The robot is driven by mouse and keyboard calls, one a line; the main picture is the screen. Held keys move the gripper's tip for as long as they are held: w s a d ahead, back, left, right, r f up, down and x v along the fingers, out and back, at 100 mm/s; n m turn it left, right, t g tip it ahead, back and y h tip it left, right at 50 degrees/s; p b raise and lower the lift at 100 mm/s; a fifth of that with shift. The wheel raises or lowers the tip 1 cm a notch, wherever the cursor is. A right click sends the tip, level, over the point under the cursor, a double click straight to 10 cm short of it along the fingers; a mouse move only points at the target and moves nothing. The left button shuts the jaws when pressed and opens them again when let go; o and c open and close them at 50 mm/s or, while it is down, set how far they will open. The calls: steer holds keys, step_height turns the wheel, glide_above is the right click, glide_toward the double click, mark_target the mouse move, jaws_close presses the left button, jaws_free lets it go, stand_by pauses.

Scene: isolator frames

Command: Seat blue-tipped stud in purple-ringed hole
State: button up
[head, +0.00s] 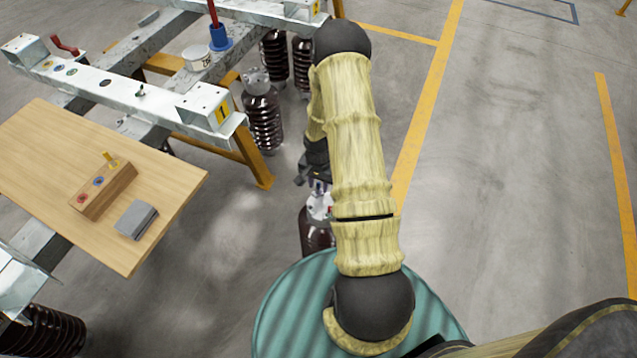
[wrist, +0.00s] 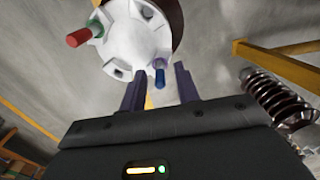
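The blue-tipped stud (wrist: 159,77) sticks out of the white flange (wrist: 130,45) in the wrist view. My gripper (wrist: 157,72) is open, with one dark purple finger on each side of the stud's line. The stud shows in the gap, and I see no finger touching it. In the head view my gripper (head: 316,172) is just above the white flange (head: 320,205) of a dark insulator; my arm hides part of both. Several small coloured-ringed holes (head: 72,71) lie along the pale beam, too small to tell surely which is purple.
A red-tipped stud (wrist: 78,38) stands in the same flange. A wooden table (head: 160,190) at left bears a wooden block (head: 100,195) and a grey box (head: 136,219). Another insulator (head: 262,115) stands by the yellow frame (head: 255,165). Open floor lies to the right.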

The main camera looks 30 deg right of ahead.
steer(key=shift+r, duration=0.1)
step_height(320, 180, up, 12)
steer(key=p, duration=0.2)
stand_by(0.4)
stand_by(0.4)
step_height(320, 180, up, 11)
steer(key=n+t, duration=0.1)
steer(key=n, duration=0.4)
glide_above(318, 184)
steer(key=s+a, duration=0.3)
steer(key=a, duration=0.3)
steer(key=s+a+r+n+t, duration=0.1)
steer(key=s+a+r+n, duration=0.4)
steer(key=s+a+r, duration=0.2)
steer(key=shift+s+a+r+t, duration=0.15)
steer(key=shift+s+r+t, duration=0.15)
steer(key=shift+s+r, duration=0.7)
steer(key=shift+s+f, duration=0.15)
steer(key=shift+f, duration=0.05)
